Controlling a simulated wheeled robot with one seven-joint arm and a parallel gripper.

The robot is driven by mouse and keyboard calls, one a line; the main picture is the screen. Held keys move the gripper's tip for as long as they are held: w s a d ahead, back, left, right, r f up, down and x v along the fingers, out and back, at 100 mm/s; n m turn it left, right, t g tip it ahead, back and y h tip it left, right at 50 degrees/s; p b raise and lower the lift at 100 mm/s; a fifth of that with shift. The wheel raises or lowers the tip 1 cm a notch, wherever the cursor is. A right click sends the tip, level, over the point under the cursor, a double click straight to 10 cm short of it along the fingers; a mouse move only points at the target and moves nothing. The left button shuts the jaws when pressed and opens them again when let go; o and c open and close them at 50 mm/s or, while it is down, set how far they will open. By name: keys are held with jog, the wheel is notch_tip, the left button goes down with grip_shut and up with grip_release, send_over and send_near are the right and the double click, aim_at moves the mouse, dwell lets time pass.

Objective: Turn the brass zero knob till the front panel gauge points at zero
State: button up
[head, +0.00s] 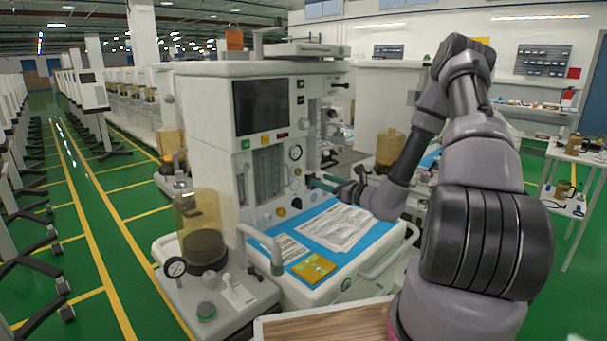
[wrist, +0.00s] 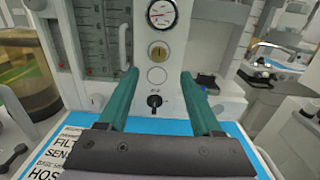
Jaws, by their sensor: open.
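The front panel gauge (wrist: 161,13) is a round white dial at the top of the wrist view, partly cut off; it also shows in the head view (head: 296,152). A dark and red mark crosses its face, but the reading is too small to tell. The brass zero knob (wrist: 158,51) is a small round knob with a slot-like line, just below the gauge. My gripper (wrist: 158,74) is open and empty, its two green fingers pointing at the panel. The knob appears between and slightly above the fingertips, with no visible contact. In the head view my gripper (head: 313,181) is close to the panel.
Below the brass knob are a blank round disc (wrist: 156,75) and a black knob (wrist: 154,100). Flow tubes (wrist: 90,35) stand left of the gauge. A blue work surface with printed sheets (head: 340,227) lies under my arm. A dark screen (head: 262,106) is above.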

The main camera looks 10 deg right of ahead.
aim_at(300, 172)
jog(key=x, duration=0.9)
jog(key=shift+w+a+r, duration=0.1)
jog(key=shift+w+a, duration=0.15)
grip_shut()
jog(key=shift+m, duration=0.3)
jog(key=m, duration=0.4)
jog(key=shift+d+m, duration=0.1)
jog(key=shift+m, duration=2.4)
